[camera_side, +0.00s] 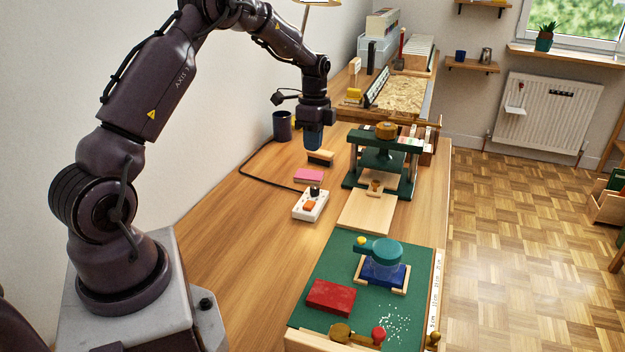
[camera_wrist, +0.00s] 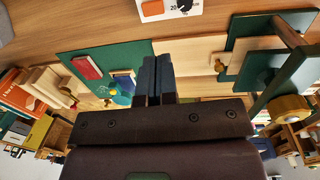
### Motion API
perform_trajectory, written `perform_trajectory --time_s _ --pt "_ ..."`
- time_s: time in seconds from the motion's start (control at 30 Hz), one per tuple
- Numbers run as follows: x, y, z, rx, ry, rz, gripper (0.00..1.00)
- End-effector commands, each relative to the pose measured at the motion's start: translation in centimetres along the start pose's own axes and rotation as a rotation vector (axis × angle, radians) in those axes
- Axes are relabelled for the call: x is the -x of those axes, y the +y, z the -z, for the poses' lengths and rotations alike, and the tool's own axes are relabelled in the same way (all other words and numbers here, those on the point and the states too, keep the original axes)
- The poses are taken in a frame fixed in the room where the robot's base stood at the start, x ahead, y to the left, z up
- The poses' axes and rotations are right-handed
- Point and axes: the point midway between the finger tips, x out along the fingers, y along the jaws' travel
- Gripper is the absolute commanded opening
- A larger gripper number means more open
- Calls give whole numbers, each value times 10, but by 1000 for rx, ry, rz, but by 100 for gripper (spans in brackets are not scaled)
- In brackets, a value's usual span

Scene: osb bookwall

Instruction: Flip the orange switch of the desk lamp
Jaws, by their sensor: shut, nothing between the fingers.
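A white switch box (camera_side: 322,199) lies on the desk with an orange switch (camera_side: 309,206) and a black plug (camera_side: 314,191) on top. A black cord runs from it towards the wall. In the wrist view, the orange switch (camera_wrist: 152,8) and part of the white box (camera_wrist: 172,12) show at the top edge. My gripper (camera_side: 314,148) points down, shut and empty, above the desk behind the box and apart from it. Its blue fingers also show together in the wrist view (camera_wrist: 158,75). A pale shade-like piece, perhaps the lamp, is cut off at the side view's top edge (camera_side: 318,3).
A green press (camera_side: 352,180) stands right of the box, with a wooden board (camera_side: 364,213) before it. A green mat (camera_side: 330,260) holds a red block (camera_side: 330,297). Left of the box is clear.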

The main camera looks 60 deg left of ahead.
Motion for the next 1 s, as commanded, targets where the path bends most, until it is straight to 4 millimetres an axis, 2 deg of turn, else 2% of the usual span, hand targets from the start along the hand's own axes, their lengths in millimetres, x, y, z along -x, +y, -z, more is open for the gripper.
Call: perform_trajectory --time_s 0.17,0.6,0.8,1.0 --pt "-24 2 2 4 3 -10 0" --pt "-114 3 2 3 4 -9 0" --pt "-134 2 2 3 5 -6 0" --pt "-139 2 3 3 5 -5 0"
